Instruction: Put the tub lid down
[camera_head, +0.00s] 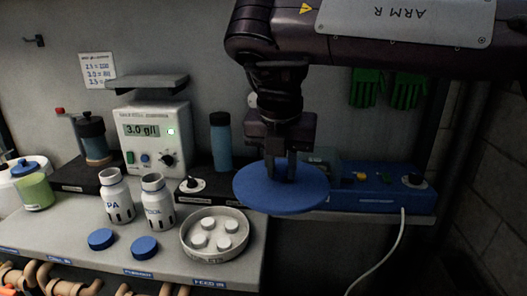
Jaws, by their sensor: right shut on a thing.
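The tub lid (254,192) is a large round blue disc. My right gripper (281,172) comes down from above and is shut on the middle of the lid's top. The lid is held roughly level, to the right of the round tray, and it covers part of the blue box behind it. Whether its underside touches anything is hidden. My left gripper is not in view.
A round tray (187,250) holds several white tablets. Two white bottles (117,200) (157,204) stand left of it, with two small blue caps (101,239) (145,247) in front. A dosing unit (153,137) reads 3.0 g/l. A blue box (376,199) stands at right.

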